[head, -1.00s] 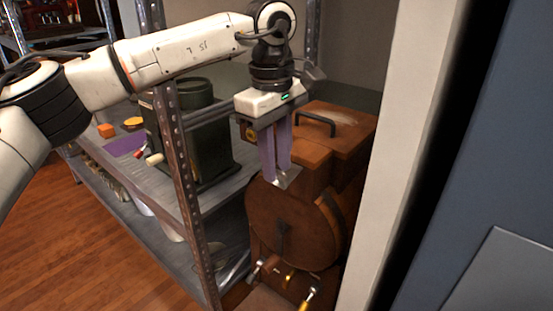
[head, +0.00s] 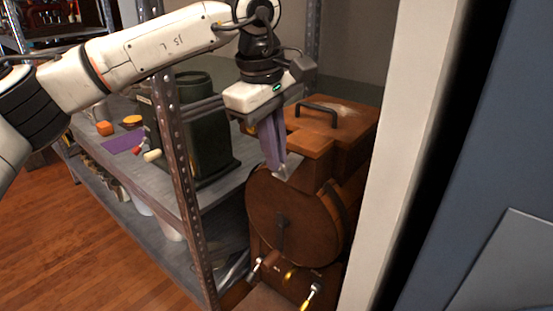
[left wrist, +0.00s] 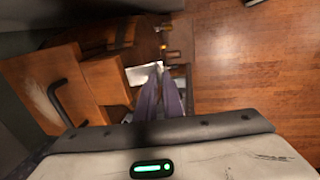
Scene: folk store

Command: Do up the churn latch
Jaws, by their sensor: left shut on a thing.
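The churn is a brown wooden box with a black-handled lid (head: 330,120) and a round drum front (head: 300,222). The latch is a small pale metal piece (head: 288,166) at the top of the drum, beside the lid's front block. It also shows as a pale plate in the left wrist view (left wrist: 142,73). My left gripper (head: 280,172) points down with its purple fingers at the latch, shut on it. The fingers hide part of the latch. In the left wrist view the fingertips (left wrist: 160,72) lie at the plate's right edge. My right gripper is out of view.
A metal shelf post (head: 180,190) stands left of the churn, and a pale upright panel (head: 405,150) stands close on its right. A dark green container (head: 195,130) is on the shelf. Knobs and a handle (head: 268,265) stick out below the drum.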

